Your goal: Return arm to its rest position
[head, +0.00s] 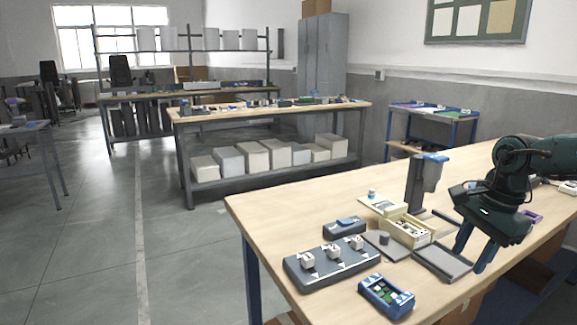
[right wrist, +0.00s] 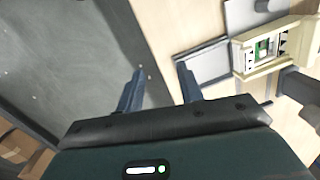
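My right gripper (head: 471,258) hangs over the right part of the wooden workbench (head: 300,205), with its blue fingers pointing down. In the right wrist view, its two fingers (right wrist: 160,70) stand apart with nothing between them, so it is open and empty. The fingers are above the bench edge, with dark floor on the left and pale wood on the right in that view. In the head view they appear just right of a shallow grey tray (head: 441,262). My left gripper is not in view.
Near the gripper stand a grey column with a blue top (head: 418,185) and a cream box with small parts (head: 408,228). A blue bin (head: 386,296) and a grey block with white pieces (head: 330,264) are nearer the front. The bench's far left is clear.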

